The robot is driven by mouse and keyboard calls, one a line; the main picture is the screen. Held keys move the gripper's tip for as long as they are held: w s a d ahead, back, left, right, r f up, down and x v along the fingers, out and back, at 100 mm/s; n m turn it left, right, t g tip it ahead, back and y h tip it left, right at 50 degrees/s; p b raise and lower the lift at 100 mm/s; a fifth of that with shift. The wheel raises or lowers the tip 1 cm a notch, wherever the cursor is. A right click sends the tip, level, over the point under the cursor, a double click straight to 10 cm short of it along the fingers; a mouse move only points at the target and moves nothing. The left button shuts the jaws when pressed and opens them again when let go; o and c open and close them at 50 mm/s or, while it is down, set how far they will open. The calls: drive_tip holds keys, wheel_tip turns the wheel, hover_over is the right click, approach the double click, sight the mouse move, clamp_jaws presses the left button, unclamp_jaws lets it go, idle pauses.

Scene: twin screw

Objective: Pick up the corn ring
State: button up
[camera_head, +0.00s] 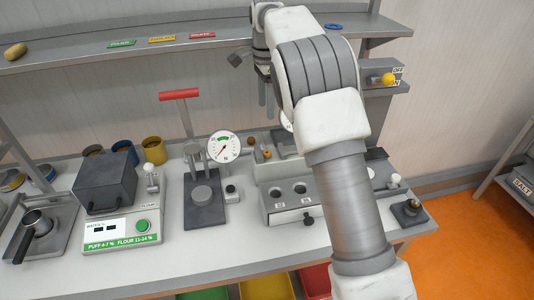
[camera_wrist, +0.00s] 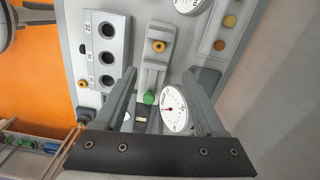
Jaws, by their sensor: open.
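A small yellow ring (camera_wrist: 158,46) with a dark centre sits on a grey fixture in the wrist view. It may be the corn ring, but I cannot read a label on it. My gripper (camera_wrist: 160,76) is open, with nothing seen between its fingers. The ring shows just beyond the fingertips, roughly in line with the gap. In the head view my gripper (camera_head: 267,103) hangs above the back of the bench, partly hidden behind my arm. My arm also hides part of the bench there.
A block with round holes (camera_wrist: 107,55) stands beside the fixture. A green knob (camera_wrist: 149,97) and a dial (camera_wrist: 174,108) are close to the fingers. The shelf (camera_head: 228,33) runs behind my arm, with a blue ring (camera_head: 333,27) on it.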

sight(267, 152)
wheel_tip(267, 152, down, 16)
drive_tip(key=shift+d+r+p, duration=0.1)
drive_tip(key=shift+p, duration=0.3)
drive_tip(key=c, duration=1)
